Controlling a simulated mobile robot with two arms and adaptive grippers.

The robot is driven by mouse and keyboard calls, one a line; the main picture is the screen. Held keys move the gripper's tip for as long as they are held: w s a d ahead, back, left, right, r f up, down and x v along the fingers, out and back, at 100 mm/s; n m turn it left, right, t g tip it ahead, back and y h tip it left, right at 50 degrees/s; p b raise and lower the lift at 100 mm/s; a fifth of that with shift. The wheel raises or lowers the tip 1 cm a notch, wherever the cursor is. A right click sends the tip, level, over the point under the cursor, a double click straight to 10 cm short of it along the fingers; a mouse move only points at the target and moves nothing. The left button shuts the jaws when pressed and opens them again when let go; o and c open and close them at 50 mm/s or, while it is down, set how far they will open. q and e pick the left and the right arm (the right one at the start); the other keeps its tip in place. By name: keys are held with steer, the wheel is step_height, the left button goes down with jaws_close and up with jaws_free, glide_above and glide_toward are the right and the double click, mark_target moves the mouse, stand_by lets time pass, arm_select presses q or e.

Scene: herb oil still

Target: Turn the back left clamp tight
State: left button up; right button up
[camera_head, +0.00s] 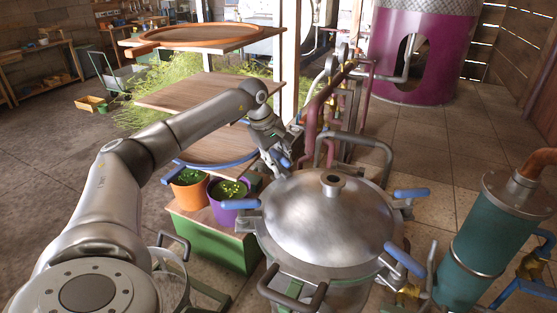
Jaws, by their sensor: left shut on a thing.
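The still pot's domed steel lid (320,225) fills the lower middle, with a short open neck on top. Around its rim are clamps with blue handles. The back left clamp (285,162) is at the lid's far left edge, partly hidden by my left gripper (279,157). My left gripper reaches in from the left and is shut on this clamp's handle. Other clamps show at the left (240,204), the back right (411,193) and the front right (405,259). My right gripper is not in view.
Grey carrying handles stand at the pot's back (354,138) and front (290,292). Purple pipes (325,100) rise behind. A teal cylinder (484,245) stands at the right. Orange (188,194) and purple (222,212) plant buckets sit left of the pot, beneath my left arm.

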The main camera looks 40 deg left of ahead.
arm_select(q)
steer(key=shift+w+r+m, duration=0.15)
steer(key=shift+r+m, duration=0.1)
steer(key=shift+m, duration=0.05)
steer(key=o, duration=0.8)
steer(key=shift+o, duration=0.8)
steer(key=shift+f, duration=0.15)
steer(key=v, duration=1.2)
